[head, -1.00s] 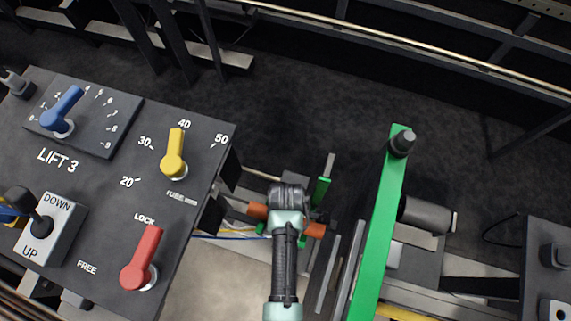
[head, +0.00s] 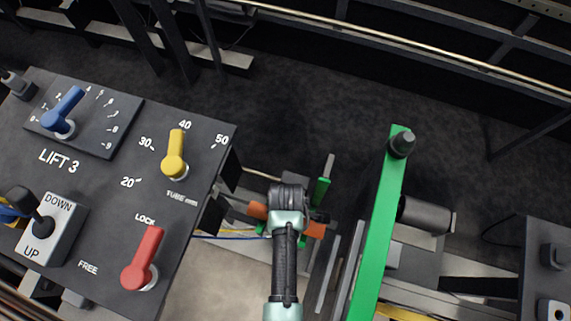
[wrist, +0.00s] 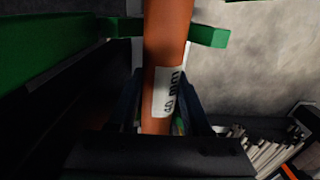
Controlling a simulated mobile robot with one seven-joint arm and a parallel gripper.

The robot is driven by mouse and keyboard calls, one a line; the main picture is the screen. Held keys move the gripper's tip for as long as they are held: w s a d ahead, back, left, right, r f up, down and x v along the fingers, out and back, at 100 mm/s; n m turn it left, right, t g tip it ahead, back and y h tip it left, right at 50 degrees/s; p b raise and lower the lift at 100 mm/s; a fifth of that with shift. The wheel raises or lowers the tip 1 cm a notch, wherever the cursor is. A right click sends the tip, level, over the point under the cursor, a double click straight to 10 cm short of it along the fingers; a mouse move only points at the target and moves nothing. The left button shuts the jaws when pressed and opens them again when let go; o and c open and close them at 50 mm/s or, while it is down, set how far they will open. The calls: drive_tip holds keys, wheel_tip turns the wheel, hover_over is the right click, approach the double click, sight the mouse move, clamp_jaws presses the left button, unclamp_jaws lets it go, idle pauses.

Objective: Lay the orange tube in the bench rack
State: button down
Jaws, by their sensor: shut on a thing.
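The orange tube (head: 257,210) shows in the head view on both sides of my wrist, with its middle hidden under my arm. My gripper (wrist: 165,85) is shut on the tube; one dark finger stands on each side of it in the wrist view. The tube (wrist: 168,35) runs up the wrist picture and carries a white label with black print I cannot read surely. Green pieces (wrist: 210,35) lie close to the tube on both sides, and it passes between them. They look like part of the rack; I cannot tell whether the tube rests on them.
A dark control panel (head: 100,220) with blue, yellow and red levers stands at the left. A long green bar (head: 380,230) with a black knob rises to the right of my arm. A green upright (head: 322,190) stands just beyond my gripper. Loose items lie lower right in the wrist view.

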drive_tip(key=shift+r+p, duration=2.95)
drive_tip(key=shift+p, duration=0.1)
drive_tip(key=shift+f, duration=0.1)
